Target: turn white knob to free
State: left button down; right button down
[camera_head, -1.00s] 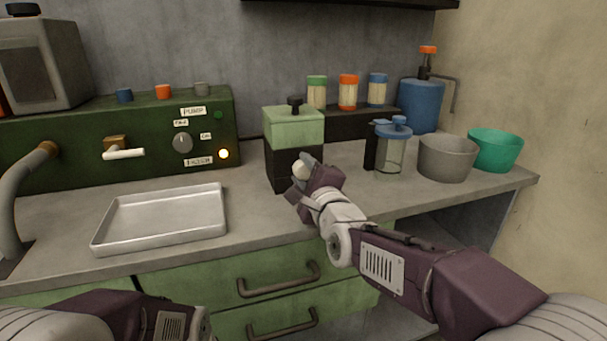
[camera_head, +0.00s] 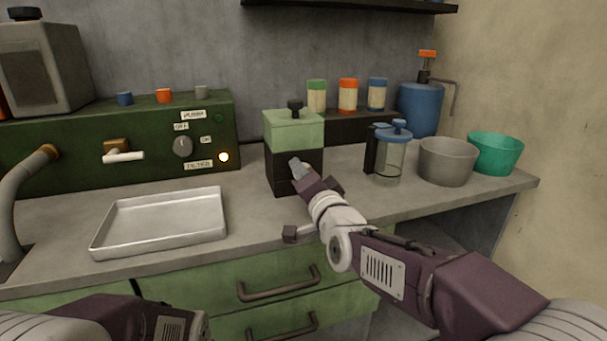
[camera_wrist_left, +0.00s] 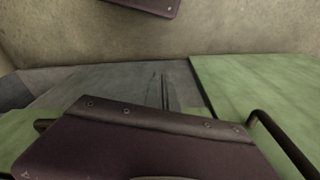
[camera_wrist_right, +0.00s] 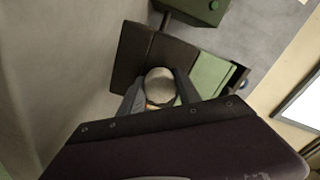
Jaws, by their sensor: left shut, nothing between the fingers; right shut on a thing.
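A black box with a pale green top (camera_head: 293,132) stands on the counter. Its white knob (camera_wrist_right: 160,82) shows as a pale round cap between the fingers in the right wrist view. In the head view my right gripper (camera_head: 298,168) hides the knob at the front of the box. My right gripper is shut on the knob, with a finger on either side of it. My left gripper (camera_wrist_left: 163,92) is shut and empty in the left wrist view, near green drawer fronts. I cannot read any free mark by the knob.
A metal tray (camera_head: 160,246) lies left of the box. A green panel (camera_head: 60,150) with a grey dial (camera_head: 182,146), a white-handled lever (camera_head: 123,156) and a lit lamp (camera_head: 224,157) stands behind. A lidded jar (camera_head: 390,160), grey bowl (camera_head: 446,162) and teal bowl (camera_head: 495,152) stand right.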

jog(key=n, duration=0.3)
jog(key=shift+n+p, duration=0.3)
jog(key=n+p, duration=0.1)
jog(key=n, duration=0.3)
jog(key=shift+n, duration=0.3)
jog(key=n+p, duration=0.1)
jog(key=n, duration=0.3)
jog(key=shift+f, duration=0.1)
jog(key=shift+n+p, duration=0.3)
jog(key=shift+n, duration=1.3)
jog(key=c, duration=0.9)
grip_release()
jog(key=shift+o, duration=0.2)
